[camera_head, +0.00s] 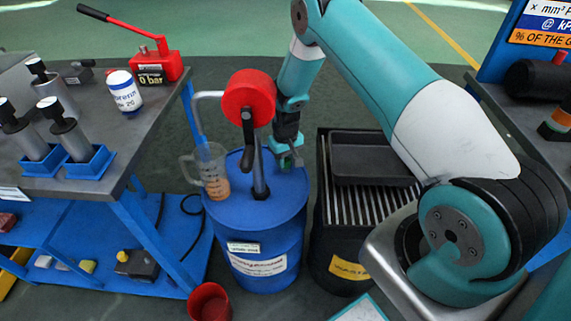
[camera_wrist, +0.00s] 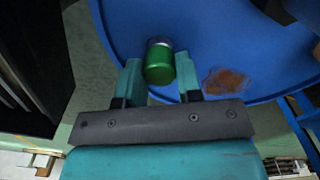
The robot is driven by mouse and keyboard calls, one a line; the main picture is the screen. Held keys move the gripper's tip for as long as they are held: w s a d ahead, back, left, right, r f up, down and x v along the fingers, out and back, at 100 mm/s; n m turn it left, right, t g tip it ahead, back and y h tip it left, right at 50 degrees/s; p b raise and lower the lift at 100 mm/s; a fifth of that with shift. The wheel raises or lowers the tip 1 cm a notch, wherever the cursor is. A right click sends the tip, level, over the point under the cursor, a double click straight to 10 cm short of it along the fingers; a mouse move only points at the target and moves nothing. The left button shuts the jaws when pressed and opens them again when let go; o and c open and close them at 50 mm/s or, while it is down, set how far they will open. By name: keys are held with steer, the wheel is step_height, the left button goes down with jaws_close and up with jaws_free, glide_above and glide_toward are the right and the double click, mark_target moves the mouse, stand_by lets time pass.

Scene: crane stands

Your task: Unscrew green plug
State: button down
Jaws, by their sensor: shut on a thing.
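The green plug (camera_wrist: 159,66) is a short green cylinder with a silvery far end. It stands out against the blue drum lid in the wrist view. In the head view the plug (camera_head: 286,161) shows as a small green patch on the right side of the blue drum (camera_head: 262,222). My gripper (camera_wrist: 161,74) has its two teal fingers on either side of the plug and is shut on it. In the head view my gripper (camera_head: 287,150) reaches down to the drum top. Whether the plug is still seated in the lid cannot be told.
A red rotary hand pump (camera_head: 249,97) rises from the drum, left of my gripper. A measuring jug (camera_head: 211,170) with amber liquid stands on the lid's left. A brown stain (camera_wrist: 224,81) marks the lid. A black tray (camera_head: 372,158) lies on the grated waste bin (camera_head: 340,208) at right.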

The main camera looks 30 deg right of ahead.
steer(key=n, duration=0.4)
steer(key=shift+n, duration=0.3)
steer(key=n, duration=0.4)
steer(key=shift+r, duration=0.1)
steer(key=shift+r+p, duration=1.45)
steer(key=shift+r, duration=0.55)
